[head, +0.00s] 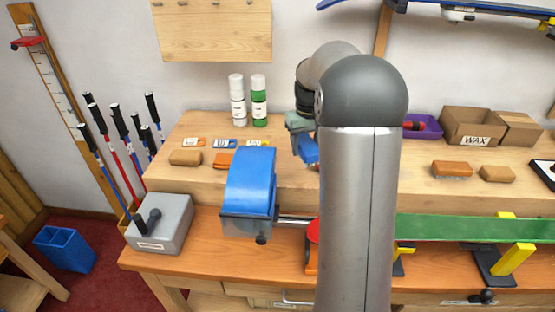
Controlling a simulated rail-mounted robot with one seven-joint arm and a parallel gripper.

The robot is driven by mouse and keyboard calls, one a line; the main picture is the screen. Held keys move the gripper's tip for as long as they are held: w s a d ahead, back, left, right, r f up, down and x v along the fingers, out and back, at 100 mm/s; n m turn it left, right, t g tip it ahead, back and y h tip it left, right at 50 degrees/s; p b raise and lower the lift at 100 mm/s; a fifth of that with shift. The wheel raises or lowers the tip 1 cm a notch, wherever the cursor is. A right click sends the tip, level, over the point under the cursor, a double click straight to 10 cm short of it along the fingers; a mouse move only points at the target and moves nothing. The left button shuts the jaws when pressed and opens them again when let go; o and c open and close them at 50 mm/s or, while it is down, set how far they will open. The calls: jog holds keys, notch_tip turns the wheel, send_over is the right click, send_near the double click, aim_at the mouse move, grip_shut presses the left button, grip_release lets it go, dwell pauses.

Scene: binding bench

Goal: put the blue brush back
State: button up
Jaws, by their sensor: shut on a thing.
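My gripper (299,124) is above the raised back shelf of the bench, left of my arm's big grey link. It is shut on a blue block-shaped thing, which looks like the blue brush (309,151). The brush hangs tilted below the jaws, and its right part is hidden behind my arm. I cannot tell whether it touches the shelf. Three small labels lie in a row on the shelf: orange (193,142), blue (225,143) and yellowish (261,143). A tan block (185,158) and an orange block (222,160) lie in front of the left two.
A blue-covered machine (250,186) stands in front of the labels and hides part of the shelf. Two bottles, white (237,100) and green (258,100), stand behind.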

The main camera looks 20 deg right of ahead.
jog(key=w, duration=0.1)
jog(key=w+a+f+p, duration=0.1)
jog(key=w, duration=0.2)
jog(key=shift+w+a+f, duration=0.2)
jog(key=shift+w+f, duration=0.05)
jog(key=shift+f, duration=0.1)
jog(key=p, duration=0.2)
send_over(283, 167)
notch_tip(283, 167, down, 6)
jog(key=shift+s+a, duration=0.1)
jog(key=shift+s, duration=0.05)
jog(key=shift+f, duration=1.6)
jog(key=shift+f, duration=0.2)
jog(key=o, duration=1.1)
jog(key=shift+r, duration=0.15)
